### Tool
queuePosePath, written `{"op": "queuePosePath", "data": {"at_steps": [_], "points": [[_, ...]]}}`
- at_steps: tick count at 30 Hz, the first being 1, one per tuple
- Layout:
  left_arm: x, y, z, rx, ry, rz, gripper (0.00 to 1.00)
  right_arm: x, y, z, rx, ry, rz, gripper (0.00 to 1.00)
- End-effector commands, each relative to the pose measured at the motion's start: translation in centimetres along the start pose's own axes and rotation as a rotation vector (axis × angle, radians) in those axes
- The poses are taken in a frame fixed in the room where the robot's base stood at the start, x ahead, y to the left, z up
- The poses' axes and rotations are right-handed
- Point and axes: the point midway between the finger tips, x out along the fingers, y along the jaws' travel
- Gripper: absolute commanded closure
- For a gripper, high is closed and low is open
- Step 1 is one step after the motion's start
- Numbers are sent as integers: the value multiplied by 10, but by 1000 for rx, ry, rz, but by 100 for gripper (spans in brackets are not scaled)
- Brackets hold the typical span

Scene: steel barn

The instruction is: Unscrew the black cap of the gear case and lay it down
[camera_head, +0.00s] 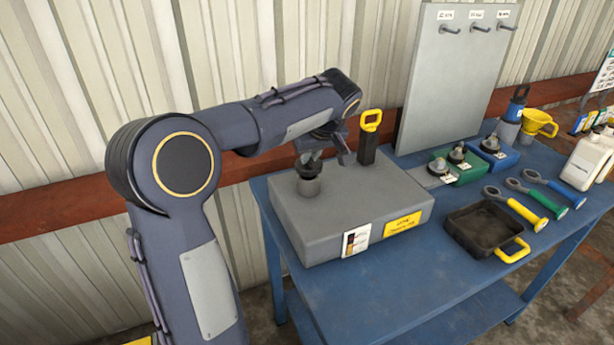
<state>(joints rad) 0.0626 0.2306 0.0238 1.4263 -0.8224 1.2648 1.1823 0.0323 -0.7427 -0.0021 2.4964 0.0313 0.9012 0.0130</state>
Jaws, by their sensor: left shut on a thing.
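The grey gear case (320,225) stands at the left end of the blue bench, with a white label and a yellow label on its front. The black cap (308,168) sits on top of a short round neck (308,187) on the case. My left gripper (309,160) comes down from above and is shut on the cap. The fingers and wrist partly hide the cap, so I cannot tell how far it sits on the neck. My right gripper is not in view.
The blue bench (400,288) has free room in front of a black tray (462,232) with a yellow handle. A grey peg board (455,70) rises behind.

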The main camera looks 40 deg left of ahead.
Motion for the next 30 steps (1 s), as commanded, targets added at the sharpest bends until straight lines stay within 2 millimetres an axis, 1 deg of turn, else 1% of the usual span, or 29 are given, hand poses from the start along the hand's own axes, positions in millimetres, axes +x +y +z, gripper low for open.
{"op": "queuePosePath", "data": {"at_steps": [3, 17, 30], "points": [[-5, 0, -3, -1, 1, 1, 100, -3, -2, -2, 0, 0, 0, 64], [-15, 0, -8, -1, 1, 1, 100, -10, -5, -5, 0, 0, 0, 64], [-53, 0, -29, 0, 1, 2, 100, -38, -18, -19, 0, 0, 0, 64]]}}
